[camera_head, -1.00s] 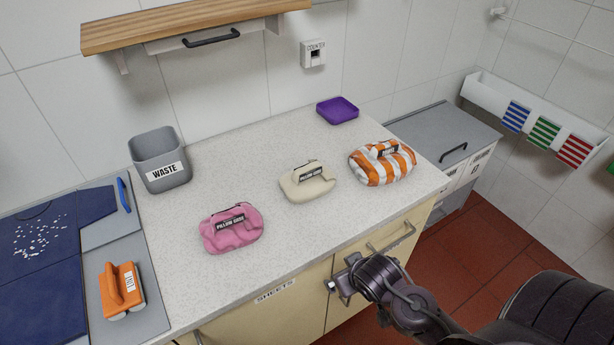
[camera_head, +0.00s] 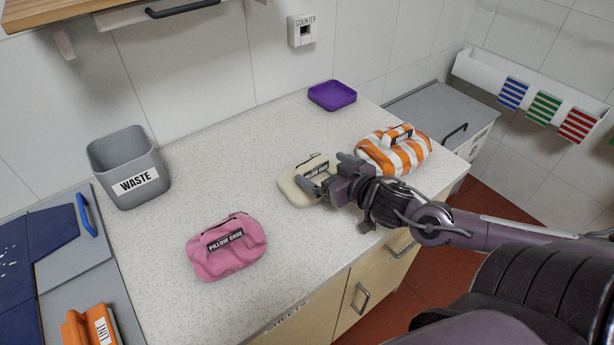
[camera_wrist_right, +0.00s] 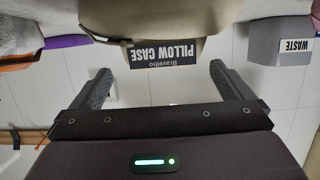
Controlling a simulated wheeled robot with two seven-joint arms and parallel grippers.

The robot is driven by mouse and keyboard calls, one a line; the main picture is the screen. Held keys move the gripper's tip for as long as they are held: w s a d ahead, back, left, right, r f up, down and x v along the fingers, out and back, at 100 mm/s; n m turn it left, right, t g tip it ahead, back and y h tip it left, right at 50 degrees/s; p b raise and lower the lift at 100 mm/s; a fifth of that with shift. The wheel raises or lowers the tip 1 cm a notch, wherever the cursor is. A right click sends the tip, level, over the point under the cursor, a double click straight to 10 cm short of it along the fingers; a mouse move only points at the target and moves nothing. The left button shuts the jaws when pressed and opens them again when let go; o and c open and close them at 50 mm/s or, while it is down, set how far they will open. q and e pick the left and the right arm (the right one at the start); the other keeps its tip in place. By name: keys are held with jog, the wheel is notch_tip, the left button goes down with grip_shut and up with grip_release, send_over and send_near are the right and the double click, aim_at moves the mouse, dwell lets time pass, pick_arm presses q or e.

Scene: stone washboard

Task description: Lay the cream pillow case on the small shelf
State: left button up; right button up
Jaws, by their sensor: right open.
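The cream pillow case (camera_head: 297,187) lies on the speckled counter, between the pink one and the orange-striped bundle. My right gripper (camera_head: 328,172) is open at its right side and partly covers it. In the right wrist view the cream pillow case (camera_wrist_right: 170,28) with its black "PILLOW CASE" label lies ahead between the two spread fingers (camera_wrist_right: 160,80), not clamped. A wooden wall shelf (camera_head: 55,12) with a dark handle below it shows at the top left, cut off by the frame. My left gripper is not in view.
A pink pillow case (camera_head: 228,250) lies front left. A grey waste bin (camera_head: 125,160) stands back left, a purple tray (camera_head: 332,95) at the back. The orange-striped bundle (camera_head: 395,150) is close beside my right gripper. The counter (camera_head: 225,170) between bin and cream case is clear.

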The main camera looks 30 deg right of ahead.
aim_at(314, 163)
jog(key=shift+w, duration=0.3)
jog(key=shift+w+f, duration=0.1)
jog(key=shift+w, duration=0.05)
jog(key=shift+w+a+f+b, duration=0.1)
jog(key=shift+w+b, duration=0.2)
jog(key=shift+w, duration=0.25)
jog(key=shift+x, duration=1.05)
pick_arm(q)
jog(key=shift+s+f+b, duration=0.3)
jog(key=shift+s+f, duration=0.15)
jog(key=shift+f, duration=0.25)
pick_arm(e)
jog(key=shift+x, duration=1.1)
jog(key=shift+a, duration=0.15)
jog(key=shift+c, duration=0.2)
jog(key=c, duration=1)
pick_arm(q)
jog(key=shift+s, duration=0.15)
pick_arm(e)
jog(key=shift+c, duration=0.4)
